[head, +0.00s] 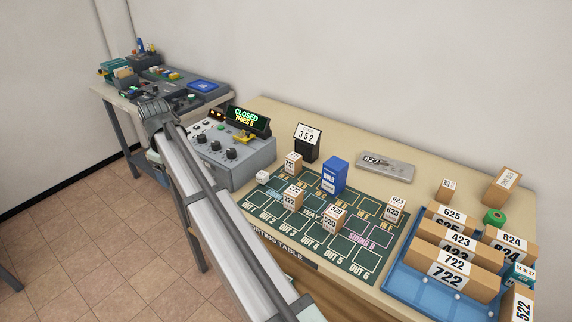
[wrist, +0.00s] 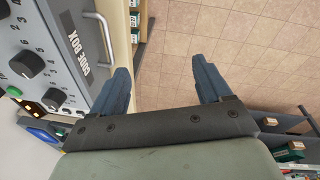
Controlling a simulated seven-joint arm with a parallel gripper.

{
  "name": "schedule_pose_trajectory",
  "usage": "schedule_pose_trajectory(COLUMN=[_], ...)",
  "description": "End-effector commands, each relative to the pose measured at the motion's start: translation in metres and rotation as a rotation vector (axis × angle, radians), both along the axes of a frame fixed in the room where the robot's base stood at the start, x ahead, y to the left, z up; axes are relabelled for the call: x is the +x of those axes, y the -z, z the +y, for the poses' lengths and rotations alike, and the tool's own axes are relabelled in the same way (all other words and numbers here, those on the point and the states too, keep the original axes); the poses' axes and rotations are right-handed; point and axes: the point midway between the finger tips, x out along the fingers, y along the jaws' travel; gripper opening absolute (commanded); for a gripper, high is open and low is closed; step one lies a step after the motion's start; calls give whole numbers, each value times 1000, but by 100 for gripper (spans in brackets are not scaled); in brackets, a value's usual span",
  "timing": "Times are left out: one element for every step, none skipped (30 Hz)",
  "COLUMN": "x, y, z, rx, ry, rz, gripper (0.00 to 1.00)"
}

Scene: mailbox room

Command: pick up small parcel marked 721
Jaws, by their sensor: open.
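The small parcel marked 721 (head: 293,163) is a brown box with a white top label. It stands upright on the green sorting mat (head: 285,222), towards its back left, in the head view. It does not show in the wrist view. My gripper (wrist: 160,64) is open and empty, with its two dark blue fingers spread over the tiled floor beside the grey code box (wrist: 55,65). In the head view my arm reaches left past the table, well apart from parcel 721, and its fingers are not clear there.
Near 721 stand a small white block (head: 262,177), parcel 222 (head: 292,198), a blue box (head: 334,175) and a black stand reading 352 (head: 307,142). Parcels 520 (head: 334,217) and 623 (head: 395,209) are farther right. A blue tray (head: 405,281) holds larger parcels.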

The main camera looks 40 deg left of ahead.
Motion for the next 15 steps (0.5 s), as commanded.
schedule_pose_trajectory(x=[27,40,58,71,84,102,115,128,146,159,173,192,205,219,237], y=[-9,-13,-18,-21,-25,-29,-32,-35,-38,-40,-41,-43,-43,-44,-44], z=[-7,-12,-19,-25,-31,-38,-45,-51,-60,-67,-74,-85,-93,-101,-112], rx=[0,-2,-4,-6,-8,-11,-14,-17,-20,-24,-30,-37,-42,-49,-59], ry=[35,53,75,93,108,129,144,159,178,191,205,221,233,244,259], rz=[17,30,43,54,63,74,82,89,97,101,105,109,111,113,114], gripper=[78,78,78,78,78,78,78,78,78,78,78,78,78,78,78])
